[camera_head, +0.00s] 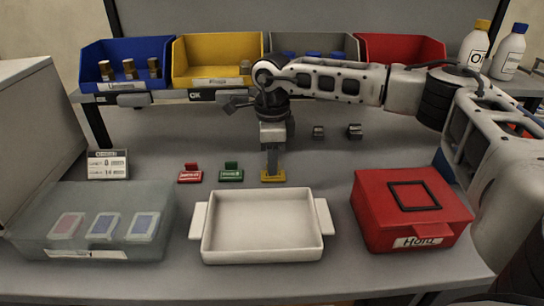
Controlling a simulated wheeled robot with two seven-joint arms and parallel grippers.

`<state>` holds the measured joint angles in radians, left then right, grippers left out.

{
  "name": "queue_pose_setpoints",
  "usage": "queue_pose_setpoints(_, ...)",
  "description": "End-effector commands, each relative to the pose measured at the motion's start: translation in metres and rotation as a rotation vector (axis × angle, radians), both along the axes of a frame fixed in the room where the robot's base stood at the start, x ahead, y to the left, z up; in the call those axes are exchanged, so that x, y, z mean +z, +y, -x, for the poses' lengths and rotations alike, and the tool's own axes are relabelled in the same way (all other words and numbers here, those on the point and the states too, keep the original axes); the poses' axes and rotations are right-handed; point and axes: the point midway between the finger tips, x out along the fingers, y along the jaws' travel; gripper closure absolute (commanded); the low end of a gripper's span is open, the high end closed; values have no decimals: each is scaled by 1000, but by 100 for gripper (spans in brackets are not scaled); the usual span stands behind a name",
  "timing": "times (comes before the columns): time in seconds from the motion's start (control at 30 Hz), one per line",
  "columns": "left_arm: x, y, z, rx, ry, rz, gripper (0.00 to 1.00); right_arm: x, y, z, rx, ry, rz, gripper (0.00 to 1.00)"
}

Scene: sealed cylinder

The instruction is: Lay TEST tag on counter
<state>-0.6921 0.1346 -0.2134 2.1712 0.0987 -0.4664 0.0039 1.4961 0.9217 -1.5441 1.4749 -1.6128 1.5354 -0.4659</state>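A yellow tag (272,179) is at the tips of my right gripper (272,168), in line with a red tag (190,175) and a green tag (231,174) to its left. The fingers point straight down and look closed on its upright part. They cover its face, so I cannot read its lettering. Its base is at or very close to the grey counter (330,165); I cannot tell whether it touches. The red and green tags stand on the counter; their lettering is too small to read. My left gripper is not in view.
A white tray (262,257) lies in front of the tags. A red box (375,210) is at right, a translucent case (155,200) at left, a small sign (107,165) behind it. Two dark cylinders (354,131) lie farther back. Blue, yellow, grey and red bins line the shelf.

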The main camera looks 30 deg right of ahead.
Motion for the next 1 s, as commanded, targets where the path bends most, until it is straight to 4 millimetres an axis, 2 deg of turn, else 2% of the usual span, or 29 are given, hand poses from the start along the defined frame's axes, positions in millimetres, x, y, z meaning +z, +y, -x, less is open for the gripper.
queue_pose_setpoints(0.13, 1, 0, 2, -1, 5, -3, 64, 7, 0, 0, 0, -2, 0, 71)
queue_pose_setpoints(0.23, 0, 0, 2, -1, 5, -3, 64, 20, 0, -1, 0, -4, 0, 71)
queue_pose_setpoints(0.5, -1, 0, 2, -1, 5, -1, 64, 78, 0, -1, 1, -5, 0, 71)
queue_pose_setpoints(0.7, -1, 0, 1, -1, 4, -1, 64, 111, 1, -1, 2, -3, -1, 71)
queue_pose_setpoints(0.83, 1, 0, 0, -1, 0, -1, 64, 121, 0, 0, 2, 0, 0, 71)
queue_pose_setpoints(1.0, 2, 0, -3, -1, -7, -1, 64, 124, 0, 0, 2, 0, 0, 71)
